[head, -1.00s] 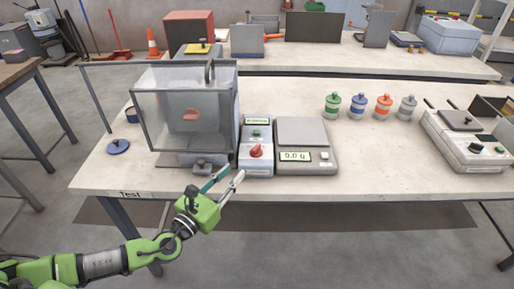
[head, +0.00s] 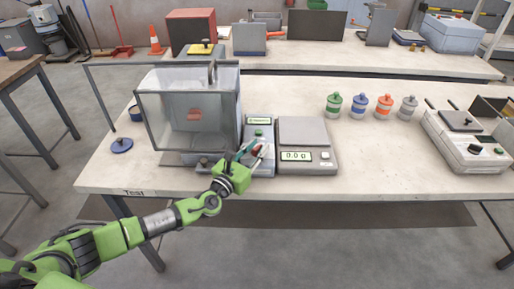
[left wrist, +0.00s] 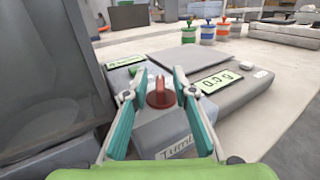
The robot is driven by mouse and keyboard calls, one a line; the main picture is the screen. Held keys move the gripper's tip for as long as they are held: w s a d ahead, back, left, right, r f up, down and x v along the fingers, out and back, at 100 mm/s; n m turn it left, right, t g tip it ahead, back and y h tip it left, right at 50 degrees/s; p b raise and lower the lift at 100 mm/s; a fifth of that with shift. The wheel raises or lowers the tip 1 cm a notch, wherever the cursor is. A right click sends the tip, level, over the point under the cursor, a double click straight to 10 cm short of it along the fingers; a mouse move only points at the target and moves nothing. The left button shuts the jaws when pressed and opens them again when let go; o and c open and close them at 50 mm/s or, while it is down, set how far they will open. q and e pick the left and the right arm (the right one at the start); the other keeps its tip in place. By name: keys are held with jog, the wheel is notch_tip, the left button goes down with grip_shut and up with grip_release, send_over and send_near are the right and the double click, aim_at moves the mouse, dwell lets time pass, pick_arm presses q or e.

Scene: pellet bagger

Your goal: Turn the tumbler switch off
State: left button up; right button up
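The tumbler switch is a red knob (left wrist: 161,95) on a grey control box (left wrist: 168,131); in the left wrist view it stands between my left fingers. The box's front label is partly readable as "Tuml". In the head view the control box (head: 258,135) is partly hidden by my left gripper (head: 253,153), and the knob is mostly covered. My left gripper (left wrist: 157,90) is open, with one finger on each side of the knob; I cannot tell whether they touch it. The clear tumbler chamber (head: 190,110) stands left of the box, with a reddish piece inside. My right gripper is not in view.
A scale (head: 305,147) reading 0.0 g stands close on the right of the box. Several colored jars (head: 358,106) and another device (head: 463,142) are further right. A blue lid (head: 122,145) lies left. The front table strip is clear.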

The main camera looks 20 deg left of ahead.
pick_arm(q)
grip_shut()
